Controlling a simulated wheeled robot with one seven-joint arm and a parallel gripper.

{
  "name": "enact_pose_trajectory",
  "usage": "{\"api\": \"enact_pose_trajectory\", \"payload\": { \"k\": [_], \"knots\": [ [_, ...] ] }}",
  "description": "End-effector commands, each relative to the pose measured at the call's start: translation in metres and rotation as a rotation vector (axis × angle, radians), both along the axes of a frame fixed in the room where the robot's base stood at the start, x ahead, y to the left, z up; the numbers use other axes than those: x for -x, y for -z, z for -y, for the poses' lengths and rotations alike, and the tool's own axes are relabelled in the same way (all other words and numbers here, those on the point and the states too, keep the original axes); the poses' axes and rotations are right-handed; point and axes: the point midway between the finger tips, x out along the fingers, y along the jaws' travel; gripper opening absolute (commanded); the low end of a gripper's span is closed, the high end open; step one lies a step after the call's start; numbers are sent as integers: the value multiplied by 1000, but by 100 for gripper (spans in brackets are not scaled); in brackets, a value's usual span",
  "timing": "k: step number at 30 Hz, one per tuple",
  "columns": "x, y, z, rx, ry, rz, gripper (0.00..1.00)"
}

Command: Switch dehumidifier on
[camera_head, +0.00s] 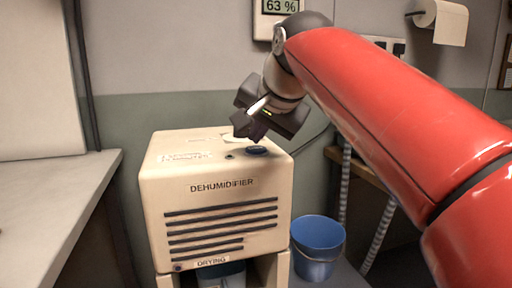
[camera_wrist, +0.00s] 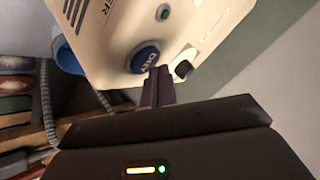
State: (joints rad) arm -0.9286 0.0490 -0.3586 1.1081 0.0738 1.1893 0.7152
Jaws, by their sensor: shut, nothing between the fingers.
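The cream dehumidifier (camera_head: 222,217) stands in the middle of the head view, with its name and dark slats on the front. On its top is a round dark blue button (camera_head: 257,151), which also shows in the wrist view (camera_wrist: 146,57) with white lettering too blurred to read. A small green lamp (camera_wrist: 163,13) sits near the button; I cannot tell if it is lit. A black switch (camera_wrist: 184,68) on a pale plate is on the button's other side. My gripper (camera_head: 257,136) is shut and empty, its tips close above the button's edge (camera_wrist: 160,72). I cannot tell if they touch it.
A wall display (camera_head: 281,6) reads 63 %. A blue bucket (camera_head: 317,246) stands right of the dehumidifier. A pale counter (camera_head: 50,195) is at the left. A paper roll (camera_head: 440,20) hangs at the upper right. A grey wall is close behind.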

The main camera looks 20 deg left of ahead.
Motion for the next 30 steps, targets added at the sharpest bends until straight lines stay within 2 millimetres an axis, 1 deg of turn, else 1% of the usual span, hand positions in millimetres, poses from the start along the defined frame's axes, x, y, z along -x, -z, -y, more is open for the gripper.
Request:
{"api": "enact_pose_trajectory", "payload": {
  "k": [8,17,26,30],
  "knots": [
    [0,0,0,0,0,0,0],
    [0,10,1,0,1,-1,0],
    [0,9,0,1,0,-1,0],
    [0,6,0,1,0,-1,0]
  ]
}}
